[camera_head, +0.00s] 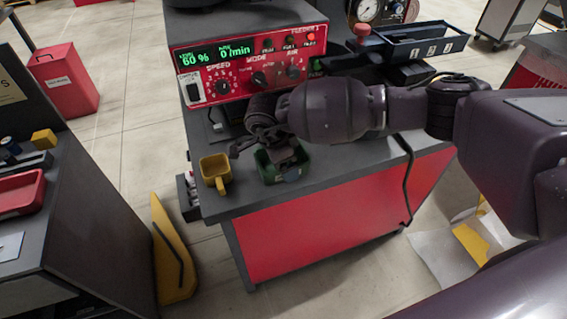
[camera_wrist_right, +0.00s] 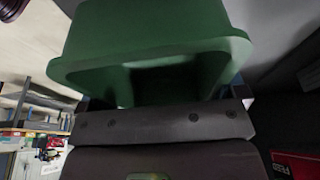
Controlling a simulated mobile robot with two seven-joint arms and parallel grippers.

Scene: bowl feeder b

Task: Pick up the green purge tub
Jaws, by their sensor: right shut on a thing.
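The green purge tub (camera_head: 267,174) is at the front of the dark worktop in the head view, partly covered by my right gripper (camera_head: 284,154). The right arm reaches in from the right, and the gripper points down at the tub. In the right wrist view the tub (camera_wrist_right: 150,35) fills the upper middle, its rim close against the gripper's dark body. The right gripper is shut on the tub. I cannot tell whether the tub rests on the worktop or is slightly off it. My left gripper is in neither view.
A yellow tub (camera_head: 215,173) stands just left of the green tub. A red control panel (camera_head: 250,66) stands behind, and a dark blue bin (camera_head: 412,42) is at the back right. A side bench with a red tray (camera_head: 18,194) is at the left.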

